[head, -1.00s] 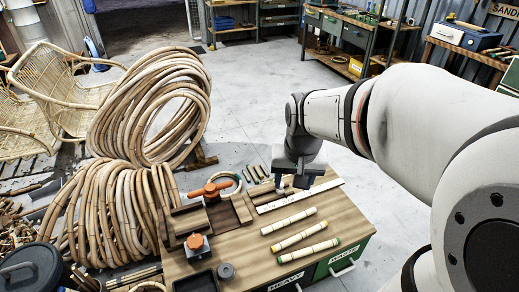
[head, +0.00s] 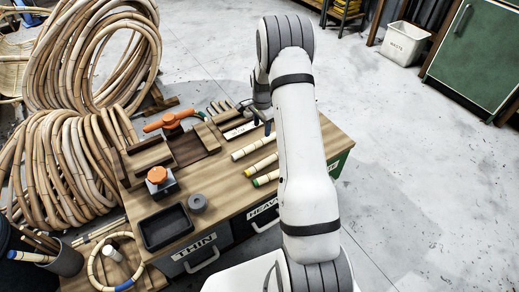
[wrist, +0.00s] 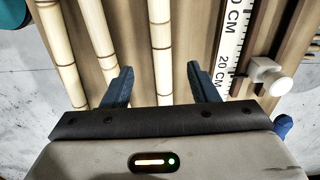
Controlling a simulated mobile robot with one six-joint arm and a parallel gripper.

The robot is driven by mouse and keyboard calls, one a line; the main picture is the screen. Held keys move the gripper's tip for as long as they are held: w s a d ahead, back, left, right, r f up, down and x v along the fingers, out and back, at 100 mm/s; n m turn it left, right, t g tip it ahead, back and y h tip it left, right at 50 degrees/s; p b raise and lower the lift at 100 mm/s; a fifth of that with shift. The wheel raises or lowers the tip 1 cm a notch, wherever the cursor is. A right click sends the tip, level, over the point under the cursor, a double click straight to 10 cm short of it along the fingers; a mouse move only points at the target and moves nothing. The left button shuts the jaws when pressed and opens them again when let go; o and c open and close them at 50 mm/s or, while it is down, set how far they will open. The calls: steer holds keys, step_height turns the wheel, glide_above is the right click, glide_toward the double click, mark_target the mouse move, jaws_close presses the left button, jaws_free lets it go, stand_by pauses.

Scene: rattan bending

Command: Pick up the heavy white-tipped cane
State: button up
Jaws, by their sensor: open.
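Three pale canes lie side by side on the wooden bench. The one nearest the ruler (head: 240,131), with pale ends, looks like the white-tipped cane (head: 250,147). Beside it lie a yellow-tipped cane (head: 262,165) and a green-tipped cane (head: 266,178); my arm hides part of them. My gripper (head: 262,121) is open at the bench's far side. In the wrist view my open fingers (wrist: 160,86) stand on either side of the white-tipped cane (wrist: 162,45), with a gap each side.
The ruler (wrist: 230,42) and a white knob (wrist: 270,75) are just right of the fingers. An orange-handled tool (head: 171,121), an orange-topped block (head: 160,183) and a black tray (head: 166,227) are on the bench. Big rattan coils (head: 60,165) stand left.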

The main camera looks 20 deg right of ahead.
mark_target(262, 140)
step_height(262, 140, down, 9)
steer(key=b, duration=0.2)
steer(key=shift+w+d+r+b, duration=0.1)
steer(key=shift+r+b, duration=0.05)
steer(key=shift+b, duration=0.15)
steer(key=c, duration=1.1)
steer(key=shift+r, duration=0.1)
